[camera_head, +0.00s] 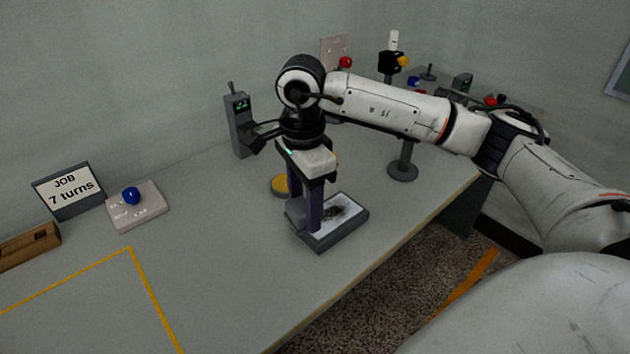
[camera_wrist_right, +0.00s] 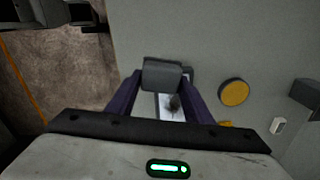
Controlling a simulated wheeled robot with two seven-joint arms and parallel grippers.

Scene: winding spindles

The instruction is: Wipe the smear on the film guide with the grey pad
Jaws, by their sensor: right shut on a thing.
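The film guide (camera_head: 355,228) is a low grey block with a white top, near the table's front edge. A dark smear (camera_head: 335,213) lies on its white top and also shows between my fingers in the wrist view (camera_wrist_right: 174,103). My right gripper (camera_head: 304,222) points down at the left end of the guide. Its purple fingers are shut on the grey pad (camera_wrist_right: 162,74), which shows at the fingertips in the wrist view. The fingers partly hide the guide, and I cannot tell whether the pad touches it. My left gripper is not in view.
A yellow disc (camera_head: 281,185) lies just behind the guide. A grey device with a green display (camera_head: 238,122) stands at the back. A round-based stand (camera_head: 402,170) is to the right. A blue-button panel (camera_head: 138,207) and job sign (camera_head: 68,190) are left. The table's front left is clear.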

